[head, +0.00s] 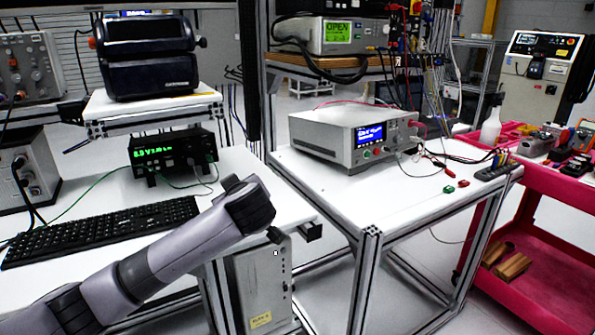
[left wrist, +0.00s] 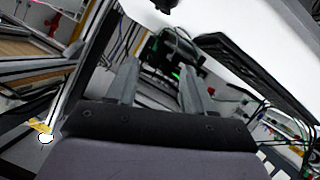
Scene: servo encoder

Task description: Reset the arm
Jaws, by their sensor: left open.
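My left arm (head: 150,265) comes in from the lower left in the head view. It stretches up and right across the front of the left bench, and its dark end stands by the bench's right front corner. The left gripper (left wrist: 158,82) shows in the left wrist view with its two grey fingers apart and nothing between them. In the head view its fingers are mostly hidden behind the arm's end. My right arm and right gripper are in neither view.
A black keyboard (head: 100,232) and a green-display instrument (head: 173,153) sit on the left bench. A white instrument with a blue screen (head: 355,138) stands on the right bench (head: 320,185). A metal post (head: 250,80) rises between the benches. A red cart (head: 540,205) is far right.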

